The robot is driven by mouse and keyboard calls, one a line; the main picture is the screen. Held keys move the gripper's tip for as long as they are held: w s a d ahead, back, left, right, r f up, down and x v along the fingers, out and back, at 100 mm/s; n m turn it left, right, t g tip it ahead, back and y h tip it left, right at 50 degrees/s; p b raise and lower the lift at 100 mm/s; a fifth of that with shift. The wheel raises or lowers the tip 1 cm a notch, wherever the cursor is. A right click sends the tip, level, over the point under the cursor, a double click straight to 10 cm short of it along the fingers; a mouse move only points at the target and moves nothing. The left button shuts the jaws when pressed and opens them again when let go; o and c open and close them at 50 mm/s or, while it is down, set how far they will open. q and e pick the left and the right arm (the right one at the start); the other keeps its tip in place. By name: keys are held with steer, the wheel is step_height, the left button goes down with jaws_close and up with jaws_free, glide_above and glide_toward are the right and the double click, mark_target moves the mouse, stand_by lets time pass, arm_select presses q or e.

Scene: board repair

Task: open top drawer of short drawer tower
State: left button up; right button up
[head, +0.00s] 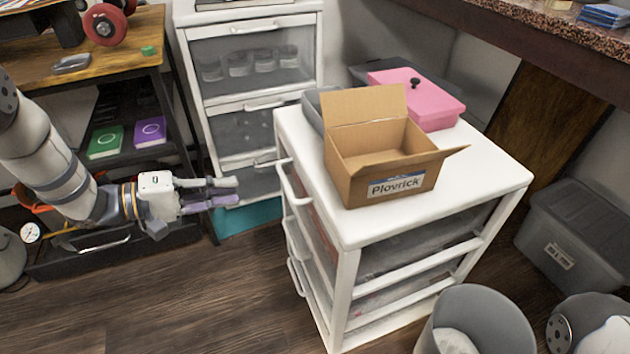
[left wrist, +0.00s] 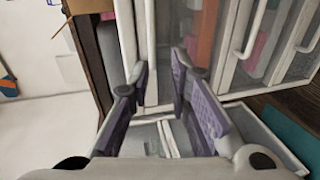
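The short drawer tower (head: 350,275) is white with clear drawer fronts and stands in the middle of the head view. Its top drawer handle (head: 293,186) is a white bar on the left side, and the drawer looks shut. In the left wrist view, which is rolled sideways, the tower's lower handles (left wrist: 255,30) run upright. My left gripper (head: 210,192) is open and empty, left of the tower and pointing at it, apart from the handle. Its purple fingers (left wrist: 163,105) show spread in the left wrist view. My right gripper is out of view.
An open cardboard box (head: 385,160) and a pink box (head: 425,100) stand on the tower. A tall drawer tower (head: 250,60) stands behind, near my left gripper. A shelf table (head: 100,75) is at left. A grey bin (head: 480,315) stands in front right.

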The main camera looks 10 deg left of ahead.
mark_target(284, 177)
arm_select(q)
steer(key=shift+h, duration=0.3)
steer(key=x, duration=0.4)
steer(key=b+x, duration=0.1)
steer(key=x, duration=0.3)
steer(key=r+b+x, duration=0.1)
steer(key=x, duration=0.3)
steer(key=shift+d, duration=0.1)
steer(key=shift+c, duration=0.5)
jaws_close()
